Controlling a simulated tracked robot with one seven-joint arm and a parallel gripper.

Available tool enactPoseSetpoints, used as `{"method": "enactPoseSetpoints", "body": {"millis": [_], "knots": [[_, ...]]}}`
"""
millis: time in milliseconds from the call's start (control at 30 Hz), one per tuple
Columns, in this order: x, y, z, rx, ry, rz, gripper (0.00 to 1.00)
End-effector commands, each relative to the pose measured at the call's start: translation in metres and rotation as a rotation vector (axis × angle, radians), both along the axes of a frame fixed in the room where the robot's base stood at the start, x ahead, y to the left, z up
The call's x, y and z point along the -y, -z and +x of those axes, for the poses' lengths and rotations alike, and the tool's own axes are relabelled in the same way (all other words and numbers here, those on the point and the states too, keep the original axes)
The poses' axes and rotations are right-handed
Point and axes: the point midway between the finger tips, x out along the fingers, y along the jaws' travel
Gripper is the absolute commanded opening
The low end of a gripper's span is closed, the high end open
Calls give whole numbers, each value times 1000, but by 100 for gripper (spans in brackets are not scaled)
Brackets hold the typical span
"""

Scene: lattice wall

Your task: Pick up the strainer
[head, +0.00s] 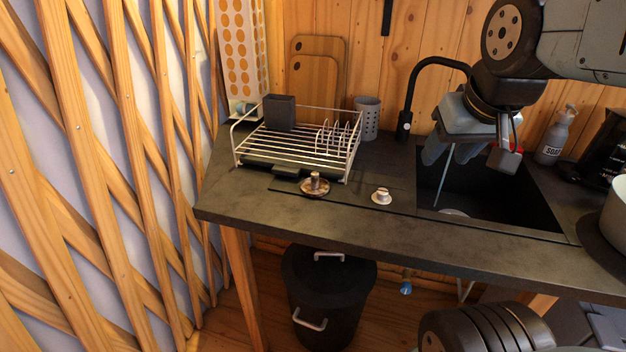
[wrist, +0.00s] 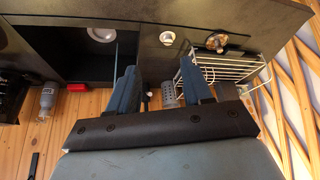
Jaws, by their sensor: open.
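Two small round pieces lie on the dark counter, and I cannot tell for sure which is the strainer. One is a brownish metal disc with a knob (head: 315,187), in front of the dish rack; it also shows in the wrist view (wrist: 216,42). The other is a smaller pale piece with a knob (head: 381,197), to its right, also in the wrist view (wrist: 167,38). A round drain (wrist: 102,33) shows at the sink bottom. My gripper (head: 468,148) is open and empty, above the sink's left part; its two fingers show in the wrist view (wrist: 163,88).
A wire dish rack (head: 300,158) holds a dark block (head: 279,112). A grey perforated cup (head: 367,118) and a black faucet (head: 404,125) stand behind. The sink (head: 510,195) is right; a soap bottle (head: 555,136) stands beyond. The front counter strip is clear.

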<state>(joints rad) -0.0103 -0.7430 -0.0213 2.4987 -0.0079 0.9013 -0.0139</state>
Motion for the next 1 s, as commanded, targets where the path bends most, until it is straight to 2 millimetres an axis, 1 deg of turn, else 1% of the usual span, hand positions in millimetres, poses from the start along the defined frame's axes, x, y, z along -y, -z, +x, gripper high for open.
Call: {"method": "enactPoseSetpoints", "body": {"millis": [100, 167, 467, 767, 1000], "knots": [[-1, 7, 8, -43, -45, -21, 50], [-7, 13, 15, -77, -81, -40, 50], [-20, 59, 56, -298, -340, -214, 50], [-45, 109, 93, -499, -604, -454, 50], [-70, 147, 118, -637, -811, -692, 50]]}}
